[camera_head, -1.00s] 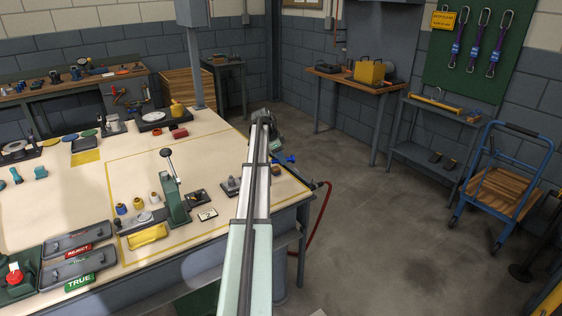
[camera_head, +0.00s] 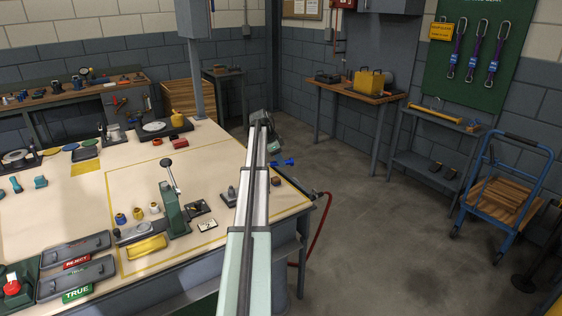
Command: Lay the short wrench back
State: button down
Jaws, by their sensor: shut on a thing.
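My arm rises from the bottom middle and hides most of what lies behind it. Beyond its far end, a small blue two-ended piece (camera_head: 283,162) shows just right of the arm, by the far right edge of the bench. It stays with the arm as the scene shifts, so it seems to be at my gripper. It is too small to tell jaws from the short wrench. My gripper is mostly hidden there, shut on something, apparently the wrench. No wrench can be made out lying on the bench.
The pale bench (camera_head: 120,190) carries a green lever press (camera_head: 175,210), a yellow tray (camera_head: 146,247), and grey trays marked REJECT (camera_head: 75,246) and TRUE (camera_head: 75,278). A small brown block (camera_head: 277,181) lies near the right edge. Open floor lies right; a blue trolley (camera_head: 505,190) stands beyond.

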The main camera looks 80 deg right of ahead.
jog(key=w+f+n+h, duration=0.1)
jog(key=w+f+n, duration=0.1)
jog(key=w, duration=0.7)
jog(key=w+f+n, duration=0.2)
jog(key=w, duration=0.8)
jog(key=shift+t, duration=0.4)
jog(key=shift+s+f, duration=0.1)
jog(key=shift+f, duration=2.8)
jog(key=shift+f, duration=0.3)
jog(key=c, duration=0.9)
grip_release()
jog(key=shift+o, duration=0.3)
jog(key=shift+a, duration=0.1)
jog(key=o, duration=0.4)
jog(key=shift+r, duration=0.1)
